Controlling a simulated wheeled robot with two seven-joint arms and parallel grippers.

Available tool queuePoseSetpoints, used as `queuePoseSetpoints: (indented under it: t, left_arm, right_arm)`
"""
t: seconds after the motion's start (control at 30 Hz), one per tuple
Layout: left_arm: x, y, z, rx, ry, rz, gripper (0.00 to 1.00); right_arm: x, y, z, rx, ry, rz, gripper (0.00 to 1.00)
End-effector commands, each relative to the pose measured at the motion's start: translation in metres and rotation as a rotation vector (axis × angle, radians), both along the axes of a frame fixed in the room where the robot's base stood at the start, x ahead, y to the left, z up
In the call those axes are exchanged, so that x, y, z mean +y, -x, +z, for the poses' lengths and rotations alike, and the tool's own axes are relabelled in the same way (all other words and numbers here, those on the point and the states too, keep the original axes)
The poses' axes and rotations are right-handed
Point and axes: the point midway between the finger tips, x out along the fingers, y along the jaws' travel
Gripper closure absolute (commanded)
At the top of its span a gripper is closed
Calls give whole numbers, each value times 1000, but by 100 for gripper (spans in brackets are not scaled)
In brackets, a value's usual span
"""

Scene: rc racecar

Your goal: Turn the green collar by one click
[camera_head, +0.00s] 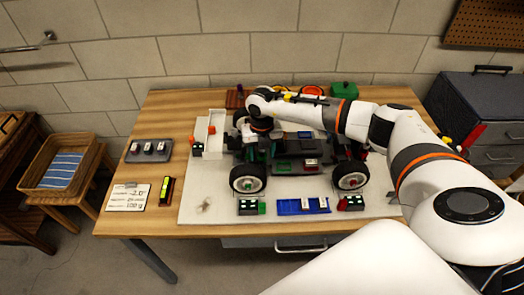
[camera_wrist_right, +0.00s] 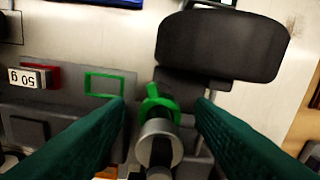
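The green collar (camera_wrist_right: 158,103) is a bright green ring with a small tab, around a grey cylindrical shock body (camera_wrist_right: 158,143) beside a black tyre (camera_wrist_right: 222,44). In the right wrist view my right gripper (camera_wrist_right: 162,106) is open, with one dark green finger on each side of the collar and a visible gap to both. In the head view my right gripper (camera_head: 259,145) points down over the left end of the racecar (camera_head: 300,152). The collar is hard to make out there, behind the wheel and gripper. My left gripper is not in view.
The car stands on a pale mat (camera_head: 208,207) on the wooden table (camera_head: 140,222). A blue tray (camera_head: 290,207) and small weighted blocks lie in front. A grey tray (camera_head: 148,150), a note card (camera_head: 128,197) and a yellow-green level (camera_head: 166,190) lie left.

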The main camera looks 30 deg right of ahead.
Motion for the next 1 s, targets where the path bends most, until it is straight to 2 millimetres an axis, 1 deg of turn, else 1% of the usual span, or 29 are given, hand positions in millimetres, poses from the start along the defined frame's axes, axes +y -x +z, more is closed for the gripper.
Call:
queuePoseSetpoints:
  t: [0.17, 0.27, 0.37, 0.6, 0.7, 0.83, 1.0]
  left_arm:
    - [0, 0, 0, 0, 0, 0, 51]
    - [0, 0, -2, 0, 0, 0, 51]
    - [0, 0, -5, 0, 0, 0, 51]
    - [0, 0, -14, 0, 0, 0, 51]
    - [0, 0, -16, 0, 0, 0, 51]
    - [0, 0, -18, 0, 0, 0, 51]
    - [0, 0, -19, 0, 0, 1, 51]
  right_arm:
    - [0, 0, 1, 0, 0, 0, 51]
    - [0, 0, 9, 0, -1, 1, 51]
    - [0, -1, 25, -3, -1, 0, 51]
    - [0, -1, 76, -4, 0, 0, 51]
    - [1, -1, 94, -4, -1, 1, 51]
    - [1, -1, 111, -2, -1, 0, 51]
    - [1, 0, 120, 0, -1, 1, 51]
